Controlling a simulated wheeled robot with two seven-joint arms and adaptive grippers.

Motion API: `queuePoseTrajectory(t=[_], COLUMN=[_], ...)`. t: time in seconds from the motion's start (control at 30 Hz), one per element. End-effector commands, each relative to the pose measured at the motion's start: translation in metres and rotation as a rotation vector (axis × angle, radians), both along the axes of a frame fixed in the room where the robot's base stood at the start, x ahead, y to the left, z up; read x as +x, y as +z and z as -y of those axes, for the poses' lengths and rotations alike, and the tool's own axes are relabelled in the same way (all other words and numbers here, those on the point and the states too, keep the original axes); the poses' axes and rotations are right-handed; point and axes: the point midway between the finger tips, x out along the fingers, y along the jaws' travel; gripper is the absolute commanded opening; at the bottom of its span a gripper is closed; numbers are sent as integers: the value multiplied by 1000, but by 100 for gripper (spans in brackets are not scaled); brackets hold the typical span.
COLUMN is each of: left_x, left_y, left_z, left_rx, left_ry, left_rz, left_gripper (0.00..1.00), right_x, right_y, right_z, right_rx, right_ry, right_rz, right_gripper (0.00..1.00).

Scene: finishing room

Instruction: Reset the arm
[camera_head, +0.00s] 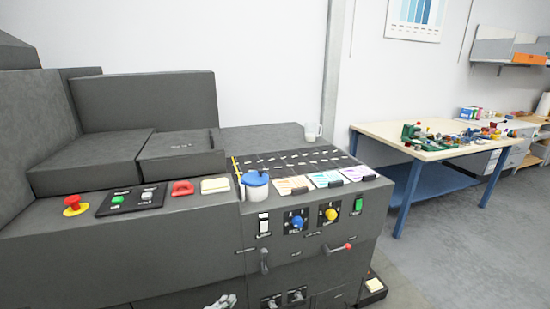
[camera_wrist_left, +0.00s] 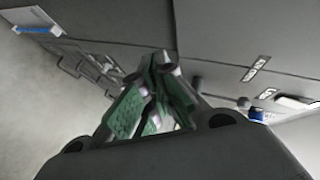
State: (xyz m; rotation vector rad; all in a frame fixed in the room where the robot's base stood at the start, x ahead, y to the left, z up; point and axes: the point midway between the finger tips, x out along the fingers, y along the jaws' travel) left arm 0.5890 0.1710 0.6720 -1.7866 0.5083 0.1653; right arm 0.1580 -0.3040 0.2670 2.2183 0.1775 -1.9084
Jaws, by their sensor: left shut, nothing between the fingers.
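My left gripper (camera_head: 222,301) just shows at the bottom edge of the head view, low in front of the dark grey machine (camera_head: 130,250). Most of it is cut off by the frame. In the left wrist view its green-padded fingers (camera_wrist_left: 155,70) come together at the tips, shut with nothing between them. Dark grey panels with small white labels lie beyond the fingers there. My right gripper is in neither view.
A red-tipped lever (camera_head: 342,248) sticks out in front. A cluttered workbench (camera_head: 375,131) stands right, with open floor before it.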

Motion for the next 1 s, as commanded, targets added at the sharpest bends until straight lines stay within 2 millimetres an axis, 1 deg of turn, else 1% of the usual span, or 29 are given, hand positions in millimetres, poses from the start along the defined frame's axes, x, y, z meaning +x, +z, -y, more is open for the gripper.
queuePoseTrajectory(t=[0.03, 0.17, 0.2, 0.27, 0.3, 0.37, 0.4, 0.47, 0.5, 0.57, 0.6, 0.67, 0.7, 0.77, 0.8, 0.87, 0.9, 0.97, 1.0], left_x=[-4, -19, -25, -35, -43, -56, -65, -80, -91, -109, -121, -140, -154, -175, -189, -212, -227, -251, -268], left_y=[-20, -68, -83, -104, -119, -140, -154, -174, -188, -208, -220, -238, -250, -266, -277, -292, -302, -315, -324], left_z=[-12, -39, -47, -58, -66, -77, -84, -94, -100, -110, -115, -123, -128, -135, -139, -144, -147, -151, -154], left_rx=[-15, -61, -76, -98, -113, -137, -150, -173, -189, -211, -225, -247, -262, -283, -296, -317, -330, -349, -360], left_ry=[32, 115, 141, 182, 210, 252, 281, 325, 354, 399, 429, 474, 504, 550, 580, 626, 657, 704, 734], left_rz=[-42, -145, -176, -222, -254, -301, -331, -377, -407, -452, -480, -523, -551, -592, -619, -659, -685, -725, -750], left_gripper=[0, 0, 0, 0, 0, 0, 0, 0, 0, 0, 0, 0, 0, 0, 0, 0, 0, 0, 0], right_x=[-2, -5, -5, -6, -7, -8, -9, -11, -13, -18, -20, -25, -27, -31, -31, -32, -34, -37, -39], right_y=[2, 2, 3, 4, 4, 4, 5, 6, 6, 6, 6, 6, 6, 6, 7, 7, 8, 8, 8], right_z=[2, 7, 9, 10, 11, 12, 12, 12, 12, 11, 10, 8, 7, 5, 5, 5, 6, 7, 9], right_rx=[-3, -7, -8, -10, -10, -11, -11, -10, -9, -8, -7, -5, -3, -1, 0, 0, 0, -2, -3], right_ry=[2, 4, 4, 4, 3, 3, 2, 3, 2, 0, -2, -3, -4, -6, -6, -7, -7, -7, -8], right_rz=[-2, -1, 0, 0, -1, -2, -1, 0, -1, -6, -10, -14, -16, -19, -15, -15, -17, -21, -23], right_gripper=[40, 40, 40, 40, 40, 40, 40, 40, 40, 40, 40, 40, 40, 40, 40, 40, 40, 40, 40])
